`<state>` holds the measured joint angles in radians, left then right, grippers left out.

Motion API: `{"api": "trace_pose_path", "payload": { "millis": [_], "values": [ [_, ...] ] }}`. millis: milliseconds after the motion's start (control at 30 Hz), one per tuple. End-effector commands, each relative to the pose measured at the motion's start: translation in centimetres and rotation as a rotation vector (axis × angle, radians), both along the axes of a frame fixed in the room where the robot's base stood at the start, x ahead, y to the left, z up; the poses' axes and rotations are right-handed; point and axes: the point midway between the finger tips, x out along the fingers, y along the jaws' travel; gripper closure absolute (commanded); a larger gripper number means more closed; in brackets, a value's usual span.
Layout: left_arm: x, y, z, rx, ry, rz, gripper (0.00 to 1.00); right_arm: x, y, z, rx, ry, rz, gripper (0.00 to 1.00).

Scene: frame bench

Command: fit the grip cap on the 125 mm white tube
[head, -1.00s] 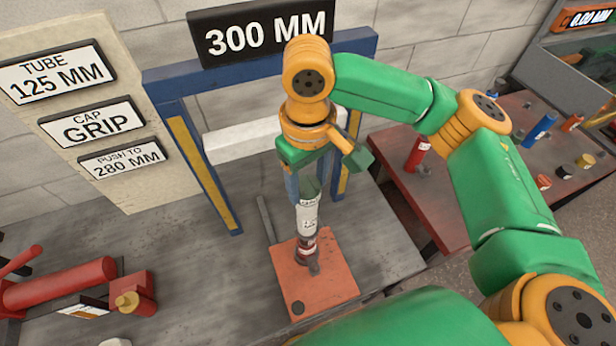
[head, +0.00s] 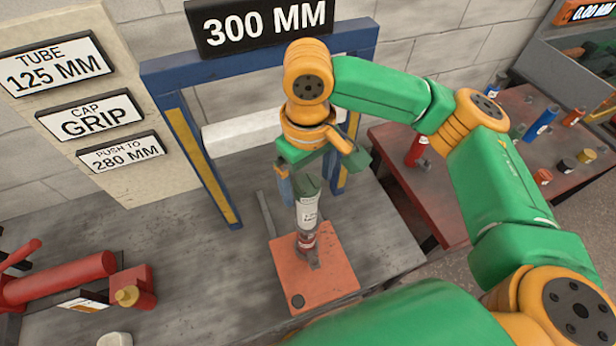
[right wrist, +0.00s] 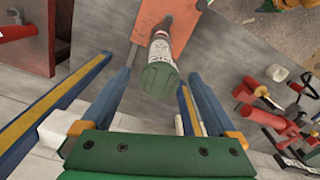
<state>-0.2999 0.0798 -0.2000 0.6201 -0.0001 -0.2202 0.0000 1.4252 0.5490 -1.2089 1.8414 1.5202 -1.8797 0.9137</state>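The white tube (head: 308,216) stands upright on a red plate (head: 330,281) on the bench, with a red band and dark fitting at its foot. A dark green cap-like piece (head: 308,187) sits on its top; it also shows in the right wrist view (right wrist: 158,80). How firmly it is seated I cannot tell. My right gripper (head: 312,178) is above the tube, its blue fingers spread apart. In the right wrist view the open gripper (right wrist: 157,82) has the green top between its fingertips, with gaps on both sides. My left gripper is not in view.
A blue frame (head: 185,150) with a white crossbar (head: 240,135) and a 300 MM sign (head: 262,25) stands close behind. A red rig (head: 60,280) lies at left. A red side table (head: 400,165) at right holds cylinders and caps. Bench left of the plate is clear.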

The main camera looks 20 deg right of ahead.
Motion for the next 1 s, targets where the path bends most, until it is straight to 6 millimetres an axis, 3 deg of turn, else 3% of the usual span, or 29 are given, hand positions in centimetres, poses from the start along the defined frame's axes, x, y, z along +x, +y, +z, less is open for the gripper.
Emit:
{"api": "trace_pose_path", "payload": {
  "millis": [167, 400, 500, 1000],
  "values": [
    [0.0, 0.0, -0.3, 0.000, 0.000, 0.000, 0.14, 0.1, 0.0, 0.8, 0.001, -0.003, -0.002, 0.06],
    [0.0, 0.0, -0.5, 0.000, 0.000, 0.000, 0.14, 0.1, 0.0, 6.0, -0.001, -0.005, -0.001, 0.06],
    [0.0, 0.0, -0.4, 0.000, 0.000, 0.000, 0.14, 0.0, 0.0, 7.0, -0.001, -0.003, -0.001, 0.06],
    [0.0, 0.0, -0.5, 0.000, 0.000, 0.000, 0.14, 0.0, 0.0, 7.1, 0.000, 0.000, 0.000, 0.06]
  ]
}}
